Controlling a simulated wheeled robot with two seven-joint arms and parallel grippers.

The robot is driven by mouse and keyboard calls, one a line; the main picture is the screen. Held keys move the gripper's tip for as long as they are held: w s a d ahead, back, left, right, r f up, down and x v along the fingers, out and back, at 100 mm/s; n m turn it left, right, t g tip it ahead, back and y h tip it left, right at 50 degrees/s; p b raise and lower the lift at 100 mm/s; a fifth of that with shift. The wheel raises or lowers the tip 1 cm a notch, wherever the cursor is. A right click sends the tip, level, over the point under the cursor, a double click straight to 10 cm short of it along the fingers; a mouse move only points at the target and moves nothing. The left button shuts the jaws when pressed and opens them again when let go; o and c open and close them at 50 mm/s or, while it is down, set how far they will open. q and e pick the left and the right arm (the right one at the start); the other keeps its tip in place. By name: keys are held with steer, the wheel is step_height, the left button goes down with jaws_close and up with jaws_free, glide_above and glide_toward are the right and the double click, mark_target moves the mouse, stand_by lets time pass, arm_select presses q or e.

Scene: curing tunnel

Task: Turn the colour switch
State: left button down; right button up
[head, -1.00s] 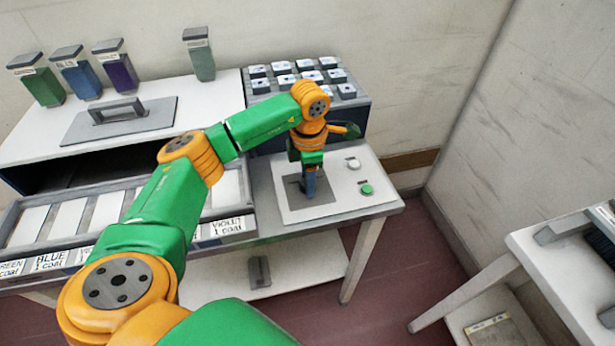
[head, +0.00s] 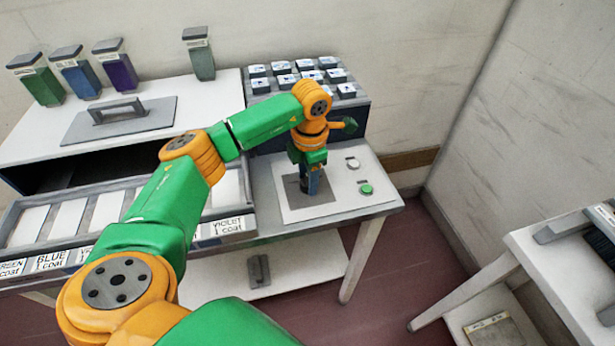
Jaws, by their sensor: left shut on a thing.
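The white control panel (head: 335,202) lies on the right end of the table, with a dark square patch on it. My left gripper (head: 311,188) points straight down over that patch, its fingers shut at panel height. The colour switch is hidden under the fingers, so its setting cannot be read. My right gripper is not in view.
A rack of labelled blocks (head: 310,85) stands behind the panel. A white cabinet with a handled lid (head: 120,112) and several coloured bottles (head: 122,72) is at left, above an open tray of white plates (head: 70,215). Another white table (head: 570,240) stands at right.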

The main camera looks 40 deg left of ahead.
arm_select(q)
steer(key=shift+c, duration=1.9)
jaws_free()
steer(key=r, duration=0.4)
steer(key=r+b, duration=0.1)
steer(key=r, duration=0.2)
steer(key=shift+s+d, duration=0.1)
steer(key=shift+d, duration=0.2)
